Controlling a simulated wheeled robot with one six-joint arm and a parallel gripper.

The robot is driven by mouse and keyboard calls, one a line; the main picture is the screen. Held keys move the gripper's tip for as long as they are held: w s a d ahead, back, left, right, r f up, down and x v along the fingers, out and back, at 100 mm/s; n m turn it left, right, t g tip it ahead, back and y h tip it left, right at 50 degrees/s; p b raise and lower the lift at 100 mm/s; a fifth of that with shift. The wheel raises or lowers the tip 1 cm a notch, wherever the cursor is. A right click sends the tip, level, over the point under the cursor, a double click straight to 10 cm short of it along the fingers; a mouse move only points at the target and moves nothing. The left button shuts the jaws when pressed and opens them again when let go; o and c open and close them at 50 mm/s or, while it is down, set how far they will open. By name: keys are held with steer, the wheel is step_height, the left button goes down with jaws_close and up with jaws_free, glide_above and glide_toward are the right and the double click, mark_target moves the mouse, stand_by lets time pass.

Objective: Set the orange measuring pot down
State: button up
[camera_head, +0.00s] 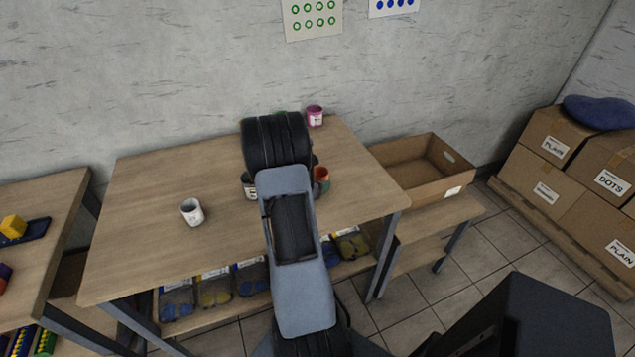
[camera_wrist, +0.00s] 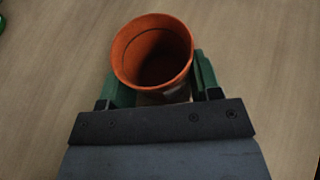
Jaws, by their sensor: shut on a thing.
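The orange measuring pot (camera_wrist: 152,52) is in the wrist view, its open mouth facing the camera and dark inside. My gripper (camera_wrist: 158,88) is shut on it, with a green finger at each side of the pot. In the head view the orange pot (camera_head: 322,175) shows partly at the right of my arm, over the right part of the wooden table (camera_head: 150,190). I cannot tell whether the pot's base touches the table.
A white cup (camera_head: 192,211) stands on the table's left part. Another pale pot (camera_head: 249,187) is half hidden beside my arm. A pink pot (camera_head: 314,116) stands at the back edge. A cardboard box (camera_head: 425,165) sits on a lower bench at right. The table's left is mostly clear.

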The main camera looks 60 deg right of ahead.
steer(key=shift+f, duration=0.1)
steer(key=shift+f, duration=0.1)
steer(key=o, duration=0.9)
steer(key=shift+o, duration=0.2)
